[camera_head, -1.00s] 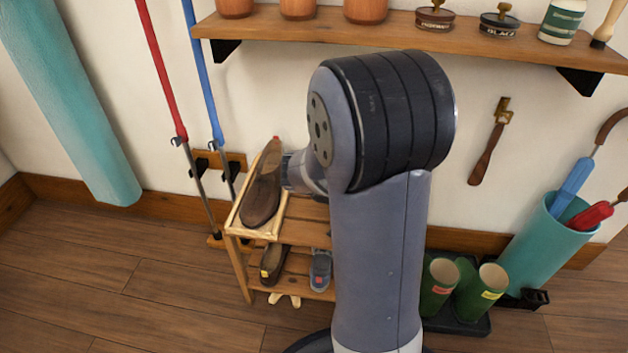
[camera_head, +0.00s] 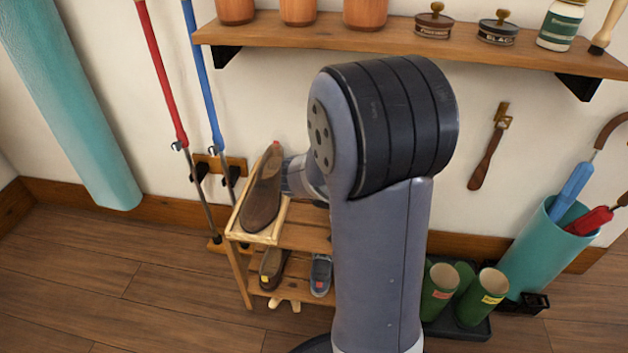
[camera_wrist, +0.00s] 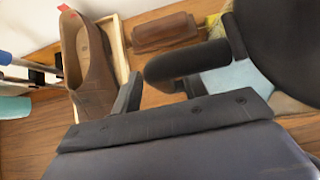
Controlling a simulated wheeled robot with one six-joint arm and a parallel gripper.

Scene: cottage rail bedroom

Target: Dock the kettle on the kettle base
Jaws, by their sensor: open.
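No kettle or kettle base can be made out in either view. My gripper (camera_wrist: 142,78) is open in the wrist view, with its dark fingers apart and nothing seen between them. A brown shoe (camera_wrist: 88,62) lies left of the fingers, apart from them, in a pale wooden tray (camera_wrist: 122,62). In the head view the shoe (camera_head: 263,195) rests in the tray (camera_head: 262,237) on the rack top. There my own arm hides the gripper and part of the rack.
A wooden rack (camera_head: 305,237) holds shoes on its lower shelf. A wall shelf (camera_head: 400,41) runs above. Red (camera_head: 160,75) and blue (camera_head: 202,78) poles stand left. Green boots (camera_head: 482,297) and a teal umbrella bin (camera_head: 535,250) stand right. A brown block (camera_wrist: 165,32) lies beyond the fingers.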

